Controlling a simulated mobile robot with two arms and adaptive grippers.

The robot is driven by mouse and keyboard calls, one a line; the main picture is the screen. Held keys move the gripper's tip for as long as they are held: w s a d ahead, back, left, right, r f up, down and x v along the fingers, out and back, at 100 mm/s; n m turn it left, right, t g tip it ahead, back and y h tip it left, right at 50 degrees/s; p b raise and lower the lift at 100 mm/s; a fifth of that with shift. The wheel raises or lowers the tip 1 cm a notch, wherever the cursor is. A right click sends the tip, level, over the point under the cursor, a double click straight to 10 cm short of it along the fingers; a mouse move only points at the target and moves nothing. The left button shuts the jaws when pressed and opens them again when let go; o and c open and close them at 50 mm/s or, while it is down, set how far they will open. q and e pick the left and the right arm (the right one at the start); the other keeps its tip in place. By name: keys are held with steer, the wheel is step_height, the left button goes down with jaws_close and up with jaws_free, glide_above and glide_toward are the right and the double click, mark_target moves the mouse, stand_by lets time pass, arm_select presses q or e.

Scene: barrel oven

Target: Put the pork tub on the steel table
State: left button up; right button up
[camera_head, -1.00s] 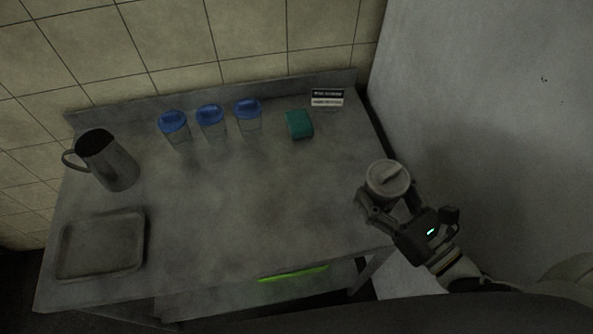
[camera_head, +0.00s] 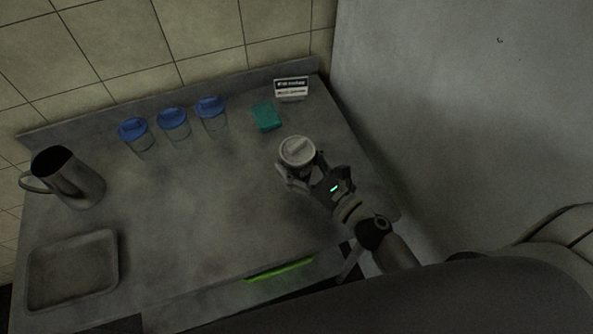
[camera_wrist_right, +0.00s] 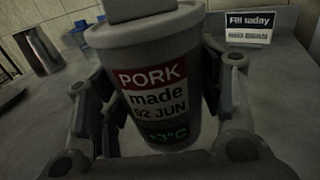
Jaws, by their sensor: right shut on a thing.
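The pork tub (camera_head: 297,151) is a grey lidded tub. Its label in the right wrist view (camera_wrist_right: 152,95) reads "PORK made 02 JUN" with a +3°C reading below. My right gripper (camera_head: 300,172) is shut on the tub, a finger on each side of it, and the tub looks upright. The steel table (camera_head: 190,215) is a grey metal top against the tiled wall. The tub is over the right part of the table. I cannot tell whether its base touches the top. My left gripper is not in view.
Three blue-lidded containers (camera_head: 173,125), a green block (camera_head: 266,117) and a small sign (camera_head: 291,88) stand along the back. A metal jug (camera_head: 68,178) and a shallow tray (camera_head: 72,270) are at the left. The table's middle is clear. A grey wall (camera_head: 450,110) rises at right.

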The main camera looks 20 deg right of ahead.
steer(key=shift+w+a+f+b, duration=0.1)
steer(key=shift+w+f+b, duration=0.05)
steer(key=shift+f+b, duration=1.2)
steer(key=shift+f, duration=0.3)
steer(key=shift+f, duration=0.15)
steer(key=o, duration=1.4)
